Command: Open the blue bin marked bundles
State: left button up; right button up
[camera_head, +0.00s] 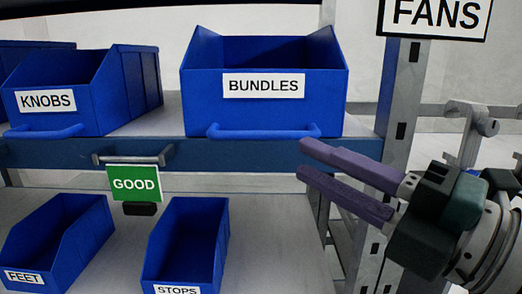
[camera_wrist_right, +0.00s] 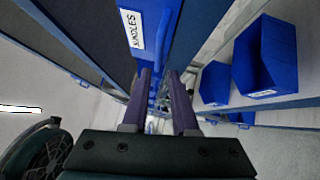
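The blue bin marked BUNDLES (camera_head: 195,95) sits on the upper shelf in the head view, its open top facing up. Its blue bar handle (camera_head: 263,131) runs along the lower front. The bin's label (camera_wrist_right: 131,29) shows sideways in the right wrist view. My right gripper (camera_head: 304,162) has two purple fingers held apart, pointing left. Its tips are just below and near the right end of the handle, and nothing is seen between them. In the wrist view the fingers of my right gripper (camera_wrist_right: 160,78) also stand apart. Whether they touch the handle I cannot tell. My left gripper is out of view.
A blue KNOBS bin (camera_head: 85,110) stands left of it. A green GOOD sign (camera_head: 134,183) hangs below the shelf edge (camera_head: 60,153). Blue FEET (camera_head: 60,235) and STOPS (camera_head: 187,245) bins sit lower. A grey post (camera_head: 402,100) with a FANS sign (camera_head: 436,14) is right.

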aim_at(266, 138)
jog(key=x, duration=0.9)
jog(key=shift+d+r, duration=0.1)
jog(key=shift+r, duration=0.05)
grip_shut()
dwell(1.0)
